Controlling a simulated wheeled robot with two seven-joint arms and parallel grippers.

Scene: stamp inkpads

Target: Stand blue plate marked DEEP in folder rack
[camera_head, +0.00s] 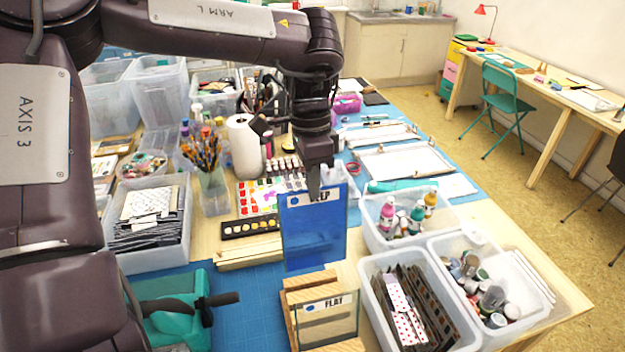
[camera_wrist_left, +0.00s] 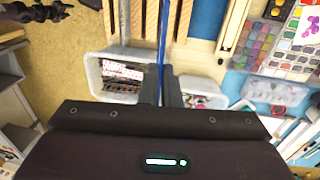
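The blue plate (camera_head: 312,238) is translucent and upright, with a white label along its top edge. My left gripper (camera_head: 314,188) is shut on that top edge and hides part of the label's word; the last letters read "EP". In the left wrist view the plate (camera_wrist_left: 163,45) shows edge-on as a thin blue line between the fingers (camera_wrist_left: 160,92). The wooden folder rack (camera_head: 292,290) stands just below and in front of the plate. A clear plate marked FLAT (camera_head: 328,318) stands in it. I cannot tell whether the blue plate's lower edge touches the rack. My right gripper is not in view.
Clear bins with patterned sheets (camera_head: 375,292), paint jars (camera_head: 520,318) and bottles (camera_head: 375,232) stand right of the rack. A teal tool (camera_head: 170,322) with a black handle lies to its left. A paint palette (camera_head: 252,200) and paper roll (camera_head: 243,150) are behind.

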